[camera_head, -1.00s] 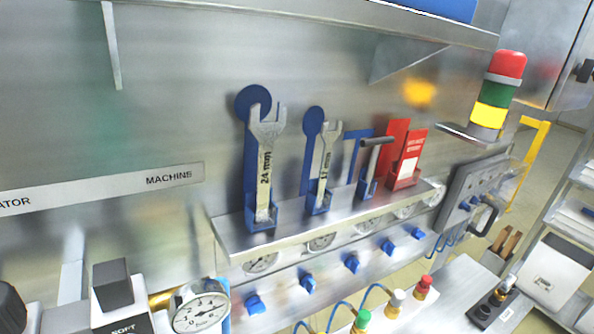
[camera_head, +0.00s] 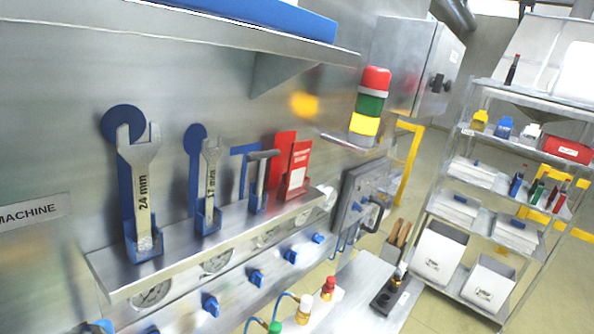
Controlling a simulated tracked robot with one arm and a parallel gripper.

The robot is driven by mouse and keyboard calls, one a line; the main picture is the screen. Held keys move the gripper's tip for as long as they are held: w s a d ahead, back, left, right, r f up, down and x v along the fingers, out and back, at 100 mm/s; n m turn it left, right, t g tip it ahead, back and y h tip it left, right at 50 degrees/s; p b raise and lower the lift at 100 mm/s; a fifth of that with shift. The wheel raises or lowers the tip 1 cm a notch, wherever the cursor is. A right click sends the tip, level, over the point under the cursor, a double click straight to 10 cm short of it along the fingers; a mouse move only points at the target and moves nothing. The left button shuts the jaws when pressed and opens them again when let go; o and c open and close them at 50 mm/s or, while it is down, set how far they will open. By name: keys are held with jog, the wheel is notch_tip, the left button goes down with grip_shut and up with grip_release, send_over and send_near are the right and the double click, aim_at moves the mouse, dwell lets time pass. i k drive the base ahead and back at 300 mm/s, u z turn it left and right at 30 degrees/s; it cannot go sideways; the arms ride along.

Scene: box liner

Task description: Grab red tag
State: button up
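The red tag (camera_head: 298,166) with a white printed area stands in a red holder (camera_head: 282,160) at the right end of a metal ledge (camera_head: 190,252) on the steel wall. To its left stand a grey T-handled tool (camera_head: 261,178), a smaller wrench (camera_head: 211,180) and a larger wrench (camera_head: 140,190) marked 24 mm, each in a blue holder. My gripper does not show in this view.
A stack light (camera_head: 370,102) juts out on a bracket right of the tag. A shelf (camera_head: 250,40) overhangs above. Below are gauges, blue valves and a workbench (camera_head: 375,275). A rack (camera_head: 480,190) with bins stands at right, with open floor before it.

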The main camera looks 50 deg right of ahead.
aim_at(299, 155)
jog(key=u, duration=2.05)
jog(key=k, duration=2)
jog(key=z, duration=1.95)
jog(key=i, duration=0.7)
jog(key=z, duration=0.1)
